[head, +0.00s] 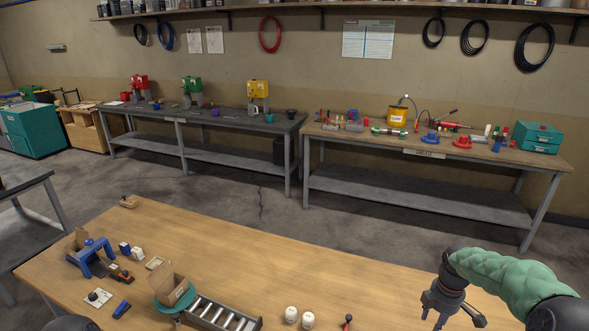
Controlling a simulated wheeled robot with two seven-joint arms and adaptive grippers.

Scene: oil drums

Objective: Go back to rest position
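My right gripper (452,312) is at the lower right in the head view, at the end of an arm with a green padded sleeve. It hangs over the right part of the near wooden table (330,270). Its dark fingers point down and are spread apart, with nothing seen between them. My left gripper is not in view. A dark rounded shape shows at the bottom left edge; I cannot tell what it is.
On the near table are a blue frame (92,258), a cardboard box (172,284), a roller track (222,314), two white containers and small items. Two workbenches (210,120) with tools stand along the back wall. Bare floor lies between. The table's middle is clear.

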